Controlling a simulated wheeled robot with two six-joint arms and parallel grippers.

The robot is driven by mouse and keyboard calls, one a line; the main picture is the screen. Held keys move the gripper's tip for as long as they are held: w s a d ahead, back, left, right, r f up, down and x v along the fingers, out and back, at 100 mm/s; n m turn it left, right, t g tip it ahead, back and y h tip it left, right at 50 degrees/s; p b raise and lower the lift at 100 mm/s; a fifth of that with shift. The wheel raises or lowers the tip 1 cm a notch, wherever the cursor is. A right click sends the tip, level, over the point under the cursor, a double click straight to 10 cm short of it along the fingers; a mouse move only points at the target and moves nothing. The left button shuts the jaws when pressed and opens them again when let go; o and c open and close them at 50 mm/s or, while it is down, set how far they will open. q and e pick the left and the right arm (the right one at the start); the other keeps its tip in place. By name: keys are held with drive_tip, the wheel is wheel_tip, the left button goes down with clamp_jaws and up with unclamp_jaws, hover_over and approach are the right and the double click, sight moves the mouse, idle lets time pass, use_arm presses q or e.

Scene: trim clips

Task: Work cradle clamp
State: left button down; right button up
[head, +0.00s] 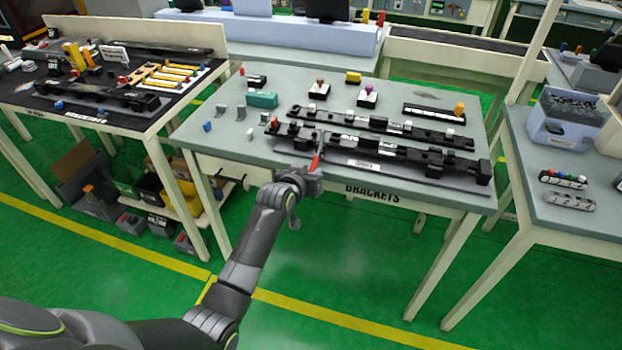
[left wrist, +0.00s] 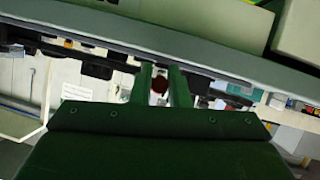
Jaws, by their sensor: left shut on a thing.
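A long black cradle (head: 400,155) lies along the front of the grey-green table marked BRACKETS. A red clamp handle (head: 315,163) stands at its front edge, left of the middle. My left gripper (head: 313,176) is at this handle, reaching in from the front of the table, and is shut on it. In the left wrist view a dark red end (left wrist: 159,85) shows between the two fingers of my left gripper (left wrist: 160,78). The gripper hides the clamp's lower part. My right gripper is in neither view.
A second black bar (head: 385,127) lies just behind the cradle. Grey brackets (head: 222,111), a teal block (head: 262,99) and small knobbed blocks (head: 367,97) stand farther back. The table's front edge (head: 420,203) is close under my left arm.

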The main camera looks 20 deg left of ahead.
use_arm(q)
drive_tip(key=shift+w+f+t+b, duration=0.2)
drive_tip(key=shift+f+t+b, duration=0.35)
drive_tip(key=shift+b, duration=0.4)
drive_tip(key=shift+r, duration=0.1)
drive_tip(key=c, duration=1.4)
unclamp_jaws()
drive_tip(key=v, duration=1.7)
drive_tip(key=shift+s+a+b, duration=0.1)
drive_tip(key=shift+s+b, duration=0.1)
drive_tip(key=shift+b, duration=0.2)
